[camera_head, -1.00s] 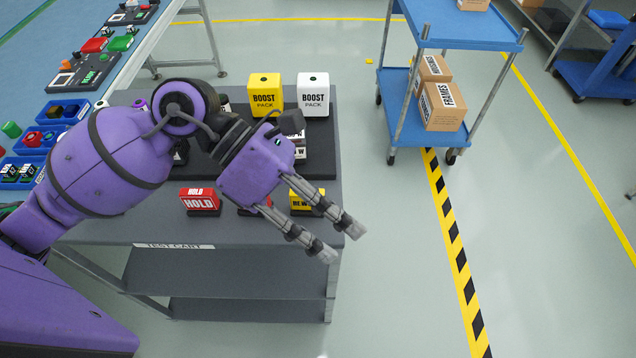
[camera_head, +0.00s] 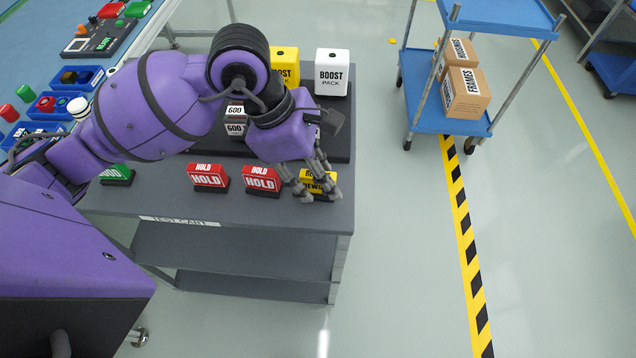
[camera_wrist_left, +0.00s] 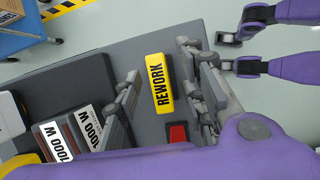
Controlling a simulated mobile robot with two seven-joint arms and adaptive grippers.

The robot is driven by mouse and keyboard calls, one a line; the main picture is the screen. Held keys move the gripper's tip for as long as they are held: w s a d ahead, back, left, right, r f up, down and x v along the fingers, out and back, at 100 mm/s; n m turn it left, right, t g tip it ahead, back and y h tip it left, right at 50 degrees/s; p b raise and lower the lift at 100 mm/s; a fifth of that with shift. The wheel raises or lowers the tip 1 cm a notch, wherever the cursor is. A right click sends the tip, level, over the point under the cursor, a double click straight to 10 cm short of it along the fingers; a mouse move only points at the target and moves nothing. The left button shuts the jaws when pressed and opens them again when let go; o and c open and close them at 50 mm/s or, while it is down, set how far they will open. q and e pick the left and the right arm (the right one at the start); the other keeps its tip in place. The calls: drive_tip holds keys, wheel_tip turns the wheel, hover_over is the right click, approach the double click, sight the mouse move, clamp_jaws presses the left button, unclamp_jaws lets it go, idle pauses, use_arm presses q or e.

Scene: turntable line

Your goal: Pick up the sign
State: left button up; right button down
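The yellow REWORK sign (camera_head: 318,187) stands on a dark base near the right front of the grey test cart (camera_head: 180,205). My left gripper (camera_head: 315,188) is down over it from above, with a finger on either side. In the left wrist view, the yellow sign (camera_wrist_left: 159,83) lies between the spread fingers of my left gripper (camera_wrist_left: 162,95), with visible gaps on both sides. The fingers partly cover the sign in the head view. My right gripper is in neither view.
Two red HOLD signs (camera_head: 208,176) (camera_head: 262,181) and a green sign (camera_head: 117,173) stand left of it. A blue trolley (camera_head: 432,116) stands right.

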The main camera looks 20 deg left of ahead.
use_arm(q)
clamp_jaws()
drive_tip(key=shift+r, duration=0.1)
idle(0.3)
